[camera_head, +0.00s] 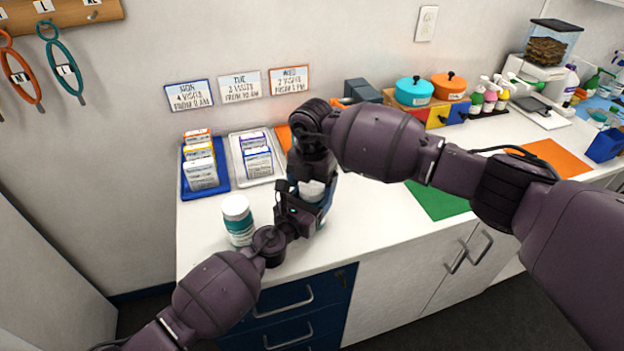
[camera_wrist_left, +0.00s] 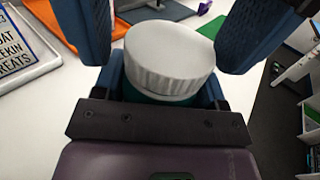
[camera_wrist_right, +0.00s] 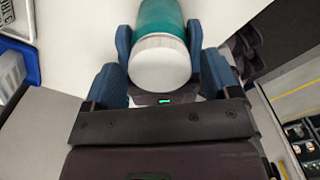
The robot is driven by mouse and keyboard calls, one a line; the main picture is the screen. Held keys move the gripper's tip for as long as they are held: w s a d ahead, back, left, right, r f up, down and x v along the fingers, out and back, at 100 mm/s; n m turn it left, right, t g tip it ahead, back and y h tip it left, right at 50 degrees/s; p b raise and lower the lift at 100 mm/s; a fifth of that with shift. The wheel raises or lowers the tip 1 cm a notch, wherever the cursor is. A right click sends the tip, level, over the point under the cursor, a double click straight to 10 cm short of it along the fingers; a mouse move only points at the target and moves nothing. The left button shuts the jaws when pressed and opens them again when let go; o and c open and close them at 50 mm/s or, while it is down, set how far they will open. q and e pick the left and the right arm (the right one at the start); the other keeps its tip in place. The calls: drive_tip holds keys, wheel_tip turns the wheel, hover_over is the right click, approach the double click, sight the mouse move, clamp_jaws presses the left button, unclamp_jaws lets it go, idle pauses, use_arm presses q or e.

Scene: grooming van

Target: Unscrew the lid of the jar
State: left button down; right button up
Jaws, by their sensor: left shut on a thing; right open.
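The jar has a teal body (camera_wrist_left: 160,98) and a ribbed white lid (camera_wrist_left: 172,52), as the left wrist view shows. My left gripper (camera_head: 310,212) is shut around its body over the counter. My right gripper (camera_wrist_right: 162,76) comes from above, its blue fingers open on either side of the lid. In the right wrist view the lid (camera_wrist_right: 160,66) faces the camera with the teal body (camera_wrist_right: 160,18) beyond it. In the head view the held jar is mostly hidden by my grippers; its white lid (camera_head: 312,189) shows partly. I cannot tell whether the right fingers touch the lid.
A second white-lidded, teal-labelled jar (camera_head: 238,221) stands upright left of my grippers. A blue tray (camera_head: 222,180) and a silver tray (camera_head: 235,141) with packets lie behind. A green mat (camera_head: 437,204) lies right. The counter's front edge is close.

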drive_tip(key=c, duration=0.9)
drive_tip(key=shift+n, duration=1.7)
drive_tip(key=shift+c, duration=0.3)
drive_tip(key=o, duration=1)
